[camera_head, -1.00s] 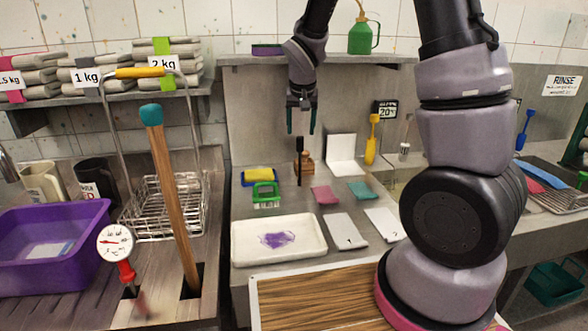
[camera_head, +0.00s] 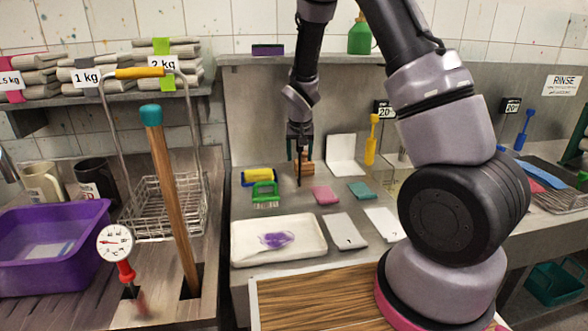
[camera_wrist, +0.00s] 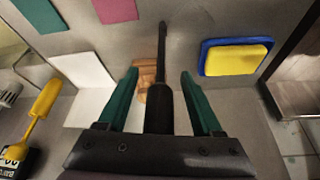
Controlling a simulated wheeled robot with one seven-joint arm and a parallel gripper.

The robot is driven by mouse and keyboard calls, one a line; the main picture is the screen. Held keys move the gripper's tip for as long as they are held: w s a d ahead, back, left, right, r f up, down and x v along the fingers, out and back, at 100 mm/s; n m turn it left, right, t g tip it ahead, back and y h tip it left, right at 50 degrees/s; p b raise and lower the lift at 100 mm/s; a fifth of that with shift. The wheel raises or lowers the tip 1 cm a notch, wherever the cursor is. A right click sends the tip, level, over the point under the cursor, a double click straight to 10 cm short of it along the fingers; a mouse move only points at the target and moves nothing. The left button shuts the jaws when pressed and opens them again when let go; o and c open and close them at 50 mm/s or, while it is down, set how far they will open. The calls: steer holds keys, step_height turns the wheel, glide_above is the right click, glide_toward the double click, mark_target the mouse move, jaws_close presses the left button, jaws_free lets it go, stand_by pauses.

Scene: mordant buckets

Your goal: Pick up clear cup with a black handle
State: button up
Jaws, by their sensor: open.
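A black handle (camera_wrist: 158,108) with a thin dark shaft stands in or against a small wooden block (camera_wrist: 147,76) on the grey counter. I cannot make out a clear cup on it. In the head view the thin shaft (camera_head: 299,175) shows in front of the wooden block (camera_head: 307,167). My gripper (camera_head: 300,149) is low over the counter there, pointing down. In the wrist view my gripper (camera_wrist: 159,78) is open, with one green finger on each side of the handle. A gap shows on both sides, wider on the right.
A yellow sponge on a blue dish (camera_wrist: 236,57) is close beside, with a green brush (camera_head: 265,195) near it. A white tray (camera_head: 242,250) with a purple patch lies in front.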

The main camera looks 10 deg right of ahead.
jaws_close()
